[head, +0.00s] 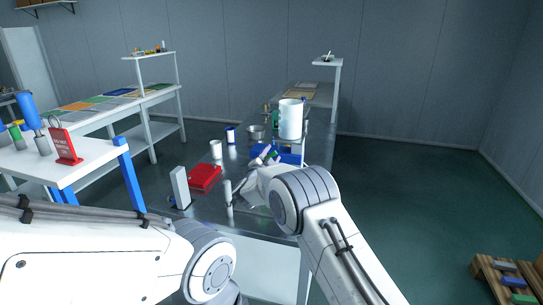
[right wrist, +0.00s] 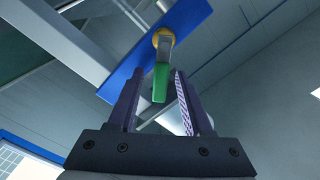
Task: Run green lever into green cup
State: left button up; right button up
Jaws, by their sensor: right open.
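The green lever (right wrist: 161,82) hangs from a yellow hub (right wrist: 163,38) on a blue panel (right wrist: 188,22) in the right wrist view. My right gripper (right wrist: 157,78) is open, its two fingers on either side of the lever with gaps visible. In the head view my right gripper (head: 266,157) is at the blue panel (head: 291,153), and a small green bit of the lever (head: 273,153) shows. A green item (head: 275,118) stands beside a large white cylinder (head: 290,119); I cannot tell if it is the green cup. My left gripper is out of view.
On the metal table stand a red box (head: 205,177), a white upright block (head: 180,187), a white cup (head: 215,149), a blue-and-white cup (head: 231,135) and a metal bowl (head: 256,132). A white side table (head: 90,165) at left holds a red stand (head: 65,146).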

grip_shut()
jog(key=shift+r, duration=0.1)
jog(key=shift+w+a+r+n+p, duration=0.1)
jog(key=shift+a+r+n+p, duration=0.15)
jog(key=shift+n+p, duration=0.5)
jog(key=n, duration=0.1)
jog(key=a+n+p, duration=0.1)
jog(key=n, duration=0.1)
jog(key=shift+w+r+n, duration=0.15)
jog(key=shift+r+n, duration=0.1)
jog(key=shift+r, duration=0.1)
jog(key=shift+w+a+r+n+p, duration=0.1)
jog(key=shift+a+n+p, duration=0.25)
jog(key=shift+n, duration=0.5)
jog(key=shift+w+a+f+n+p, duration=0.1)
jog(key=shift+a+n+p, duration=0.1)
jog(key=shift+n+p, duration=0.45)
jog(key=shift+w+a+r+n+p, duration=0.1)
jog(key=shift+a+n+p, duration=0.15)
jog(key=shift+n, duration=0.75)
jog(key=shift+a, duration=0.1)
grip_release()
